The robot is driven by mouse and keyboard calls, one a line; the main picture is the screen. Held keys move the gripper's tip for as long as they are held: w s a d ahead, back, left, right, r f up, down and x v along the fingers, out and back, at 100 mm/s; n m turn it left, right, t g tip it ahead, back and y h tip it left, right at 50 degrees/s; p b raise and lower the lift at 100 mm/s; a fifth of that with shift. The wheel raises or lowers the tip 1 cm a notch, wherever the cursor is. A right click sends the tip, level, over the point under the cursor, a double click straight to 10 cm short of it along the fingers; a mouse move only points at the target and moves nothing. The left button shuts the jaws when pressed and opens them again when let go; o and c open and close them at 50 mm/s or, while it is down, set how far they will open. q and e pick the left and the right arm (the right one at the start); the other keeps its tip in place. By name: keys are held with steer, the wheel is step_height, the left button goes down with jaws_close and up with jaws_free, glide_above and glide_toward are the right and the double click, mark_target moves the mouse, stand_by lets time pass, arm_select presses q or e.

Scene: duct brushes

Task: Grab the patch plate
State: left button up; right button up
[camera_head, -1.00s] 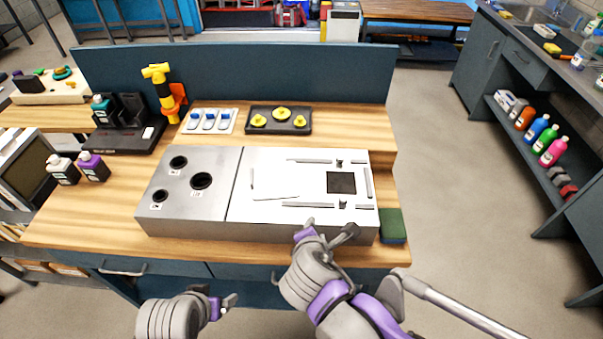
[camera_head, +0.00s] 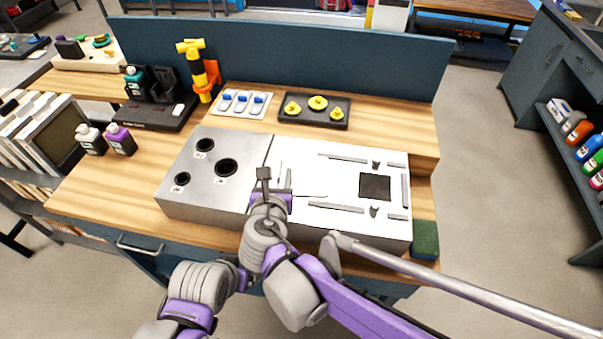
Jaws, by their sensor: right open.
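A thin pale plate, which looks like the patch plate (camera_head: 306,180), lies flat on the white right half of the metal box (camera_head: 330,224). It is nearly the same white as the surface, so only its dark left and front edges stand out. My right gripper (camera_head: 276,181) is open over the plate's left front part and hides some of it. I cannot tell whether it touches the plate. To the right of the plate is a dark square opening (camera_head: 375,187) with grey rails around it. My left gripper (camera_head: 242,277) is at the bench's front edge, partly hidden by my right arm.
The box's left half has several round black holes (camera_head: 227,168). Behind it are a tray with yellow knobs (camera_head: 335,113) and a white holder with blue-capped pieces (camera_head: 241,103). A green sponge (camera_head: 425,239) lies at the right. Two bottles (camera_head: 121,140) stand at the left.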

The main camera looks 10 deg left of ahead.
mark_target(279, 168)
steer(key=x, duration=0.4)
steer(key=shift+w+f, duration=0.1)
jaws_close()
stand_by(1.3)
